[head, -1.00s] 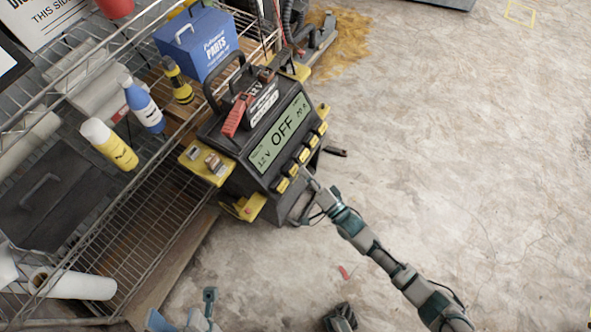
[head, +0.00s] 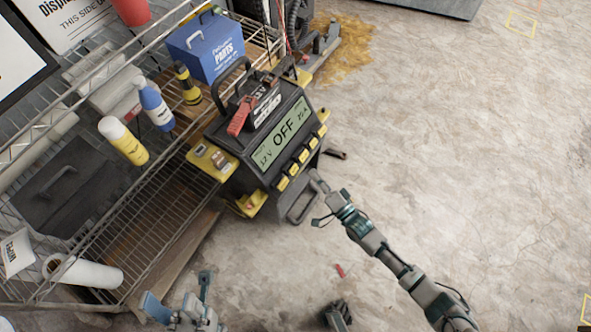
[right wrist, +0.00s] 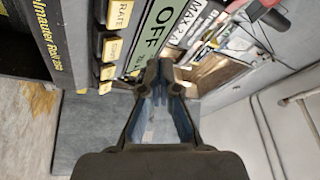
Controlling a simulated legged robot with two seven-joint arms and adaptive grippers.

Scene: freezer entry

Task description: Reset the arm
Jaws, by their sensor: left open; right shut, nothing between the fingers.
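My right gripper (head: 320,190) is shut and empty, just off the lower right of the black battery charger (head: 238,180). The charger's screen (head: 285,132) reads OFF, with a row of yellow buttons (head: 295,170) below it. In the right wrist view the closed fingertips (right wrist: 163,66) are in front of the charger's OFF screen (right wrist: 150,40) and button column (right wrist: 110,48). I cannot tell the exact gap to the charger. My left gripper (head: 178,296) is open and empty at the bottom left, low beside the rack.
A wire rack (head: 160,225) fills the left side, holding a blue parts box (head: 205,45), bottles (head: 124,141) and a white roll (head: 85,272). A red scrap (head: 340,270) lies on the floor. The concrete floor to the right is mostly clear.

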